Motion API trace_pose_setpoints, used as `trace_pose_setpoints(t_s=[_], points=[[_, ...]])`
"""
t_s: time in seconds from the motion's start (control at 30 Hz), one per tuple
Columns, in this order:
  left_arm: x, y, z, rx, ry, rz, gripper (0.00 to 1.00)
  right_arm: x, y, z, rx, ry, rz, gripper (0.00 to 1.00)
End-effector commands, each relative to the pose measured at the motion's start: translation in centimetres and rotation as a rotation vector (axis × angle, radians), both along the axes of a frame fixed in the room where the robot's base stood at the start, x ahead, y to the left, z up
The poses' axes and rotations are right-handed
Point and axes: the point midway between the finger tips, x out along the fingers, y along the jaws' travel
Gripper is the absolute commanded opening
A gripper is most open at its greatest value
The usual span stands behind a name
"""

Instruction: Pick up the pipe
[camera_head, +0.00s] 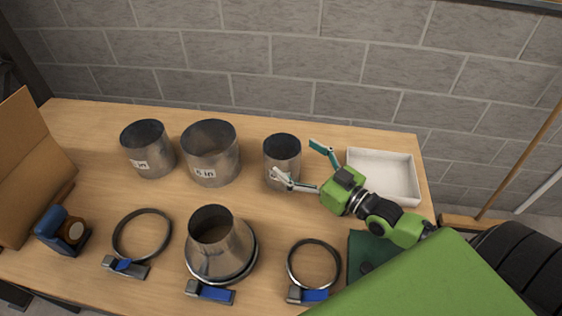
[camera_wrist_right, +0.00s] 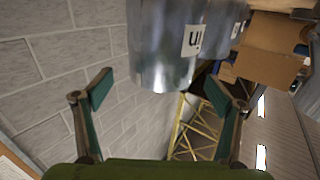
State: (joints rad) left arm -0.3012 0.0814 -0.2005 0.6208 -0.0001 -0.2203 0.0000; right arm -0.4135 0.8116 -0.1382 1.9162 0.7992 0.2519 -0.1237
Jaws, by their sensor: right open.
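Three metal pipes stand upright in a row at the back of the table in the head view. The left pipe (camera_head: 147,149) has a label, the middle, wider pipe (camera_head: 211,153) is labelled "6 in", and the right pipe (camera_head: 283,160) is the narrowest. My right gripper (camera_head: 302,165) is open at the right side of the right pipe, one finger behind and one in front of it. In the right wrist view, the nearest pipe (camera_wrist_right: 163,45) with its label lies ahead between the open fingers (camera_wrist_right: 168,98), with a gap. My left gripper is not in view.
A white tray (camera_head: 411,177) stands at the back right. A metal cone reducer (camera_head: 222,250), clamp rings (camera_head: 142,236) (camera_head: 314,264) and a blue tool (camera_head: 62,230) lie along the front. A brick wall (camera_head: 300,60) stands behind the table.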

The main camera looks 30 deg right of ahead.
Motion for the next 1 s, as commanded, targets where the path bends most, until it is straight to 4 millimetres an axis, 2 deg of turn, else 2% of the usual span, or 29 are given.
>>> trace_pose_setpoints(t_s=[0.43,0.77,0.87,1.0], points=[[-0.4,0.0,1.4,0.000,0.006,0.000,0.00,4.4,1.7,0.4,0.001,-0.002,0.000,0.87],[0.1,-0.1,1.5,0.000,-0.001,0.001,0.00,4.9,2.0,0.2,0.000,0.000,0.001,0.87],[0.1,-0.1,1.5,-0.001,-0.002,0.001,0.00,4.9,2.0,0.2,0.000,0.000,0.001,0.66],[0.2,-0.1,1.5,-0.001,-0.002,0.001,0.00,4.9,2.0,0.2,0.000,0.000,0.001,0.29]])
